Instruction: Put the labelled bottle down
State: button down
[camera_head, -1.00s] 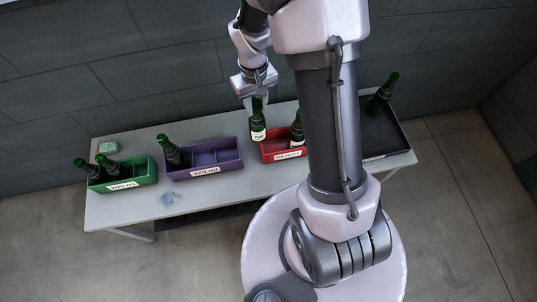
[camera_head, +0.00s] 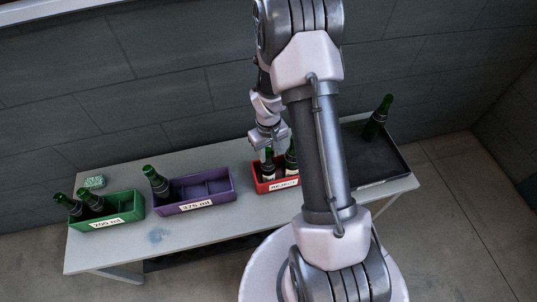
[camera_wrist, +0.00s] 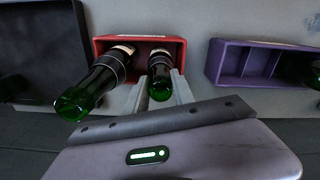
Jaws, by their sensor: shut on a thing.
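My gripper (camera_head: 269,146) is over the red crate labelled REJECT (camera_head: 264,187). It is shut on the neck of a dark green bottle (camera_head: 268,167), the labelled one. The bottle is upright, with its lower part inside the left compartment of the red crate; I cannot tell if its base touches the floor. In the wrist view, the held bottle (camera_wrist: 160,68) is between the two fingers (camera_wrist: 161,88), with its base in the crate (camera_wrist: 178,41). A second green bottle (camera_head: 291,160) is beside it in the same crate, and it shows larger in the wrist view (camera_wrist: 98,80).
On the table (camera_head: 135,190), a purple crate labelled 375 ml (camera_head: 215,200) holds one bottle (camera_head: 156,183). A black tray (camera_head: 385,182) with one bottle (camera_head: 377,118) is at right.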

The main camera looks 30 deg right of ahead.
jog(key=shift+f, duration=0.2)
jog(key=c, duration=1.1)
grip_release()
jog(key=shift+r, duration=0.1)
jog(key=shift+o, duration=0.2)
jog(key=shift+r, duration=0.1)
jog(key=s+a+r+m+t+p, duration=0.1)
jog(key=a+r+p, duration=0.15)
jog(key=r, duration=1.05)
jog(key=s+a+r+m+t+p, duration=0.15)
jog(key=a+r, duration=0.25)
jog(key=r, duration=1)
jog(key=s+a+r+m+t+y, duration=0.1)
jog(key=s+a+r, duration=0.4)
jog(key=s, duration=0.2)
jog(key=s+a+r+t+y, duration=0.1)
jog(key=s+a+r+t, duration=0.1)
jog(key=s+a+r, duration=0.2)
jog(key=s+r, duration=0.2)
jog(key=s, duration=0.1)
jog(key=shift+s+a+m+p, duration=0.25)
jog(key=shift+a+m+p, duration=0.1)
jog(key=shift+a+p, duration=0.05)
